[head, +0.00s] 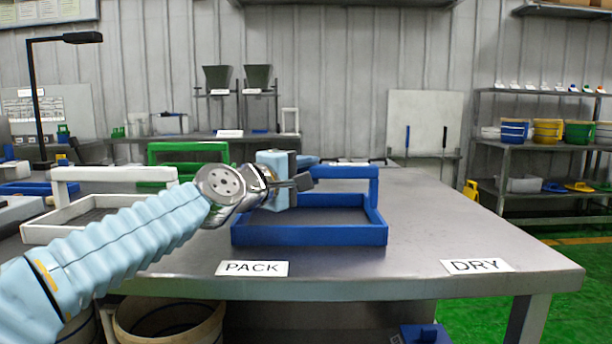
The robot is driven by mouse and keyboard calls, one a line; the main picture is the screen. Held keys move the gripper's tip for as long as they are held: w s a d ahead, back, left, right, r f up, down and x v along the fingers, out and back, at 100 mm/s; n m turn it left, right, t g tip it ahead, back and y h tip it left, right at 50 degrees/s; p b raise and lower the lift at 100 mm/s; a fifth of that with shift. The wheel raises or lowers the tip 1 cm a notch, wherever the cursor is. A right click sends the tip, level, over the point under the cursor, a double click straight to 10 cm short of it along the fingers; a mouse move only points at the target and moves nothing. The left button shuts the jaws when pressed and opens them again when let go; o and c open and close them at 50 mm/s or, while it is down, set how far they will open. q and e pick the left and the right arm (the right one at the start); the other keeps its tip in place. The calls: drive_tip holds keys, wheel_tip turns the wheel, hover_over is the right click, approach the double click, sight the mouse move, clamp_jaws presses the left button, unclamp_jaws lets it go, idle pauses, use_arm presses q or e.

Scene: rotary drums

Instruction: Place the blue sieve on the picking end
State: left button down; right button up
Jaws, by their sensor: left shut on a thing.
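The blue sieve (310,237) is a square blue frame with a grey mesh and a raised handle (346,172) at its back. It is over the near part of the grey metal table, behind the PACK label (252,268). I cannot tell whether its frame touches the tabletop. My left gripper (303,182) reaches in from the left and is shut on the sieve's handle at its left part, hiding some of it. My right gripper is not in view.
A white sieve (40,233) stands to the left, partly behind my left arm, and a green one (188,149) behind. The table (450,215) is clear on the right, behind the DRY label (477,266). Shelves with tubs (514,131) stand at the far right.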

use_arm(q)
drive_tip(key=shift+f, duration=0.15)
drive_tip(key=c, duration=0.8)
unclamp_jaws()
drive_tip(key=b+v, duration=0.3)
drive_tip(key=v, duration=0.8)
drive_tip(key=shift+s+a, duration=0.15)
drive_tip(key=shift+a, duration=0.05)
drive_tip(key=shift+s+a, duration=0.15)
drive_tip(key=shift+s, duration=0.05)
